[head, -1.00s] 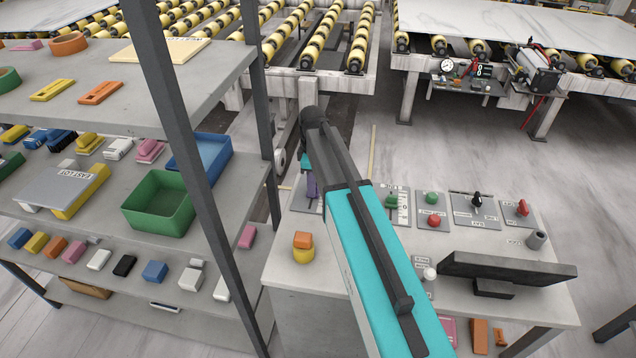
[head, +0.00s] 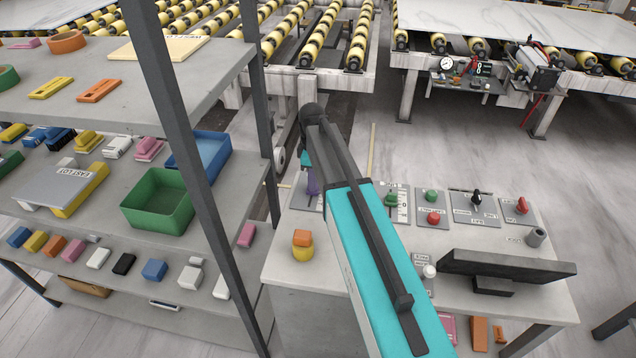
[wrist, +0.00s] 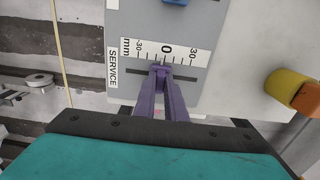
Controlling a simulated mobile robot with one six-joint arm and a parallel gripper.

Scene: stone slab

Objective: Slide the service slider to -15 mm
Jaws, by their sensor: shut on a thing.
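The service slider's grey panel (wrist: 125,88) fills the middle of the wrist view, with a white scale strip marked SERVICE, mm, 30, 0 and 30. A dark slot (wrist: 187,76) runs along the scale. My gripper (wrist: 160,70) has purple fingers that converge at the slot, close beside the 0 mark and slightly to its left. They are shut on the slider's knob, which is mostly hidden between the tips. In the head view my gripper (head: 312,183) is partly hidden behind my teal arm.
A blue handle (wrist: 175,2) shows at the wrist view's top edge. On the desk (head: 285,270) stand a yellow and orange piece (head: 302,245), a green-handled slider (head: 391,199), button and switch panels, and a dark monitor (head: 508,268). A loaded shelf is left.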

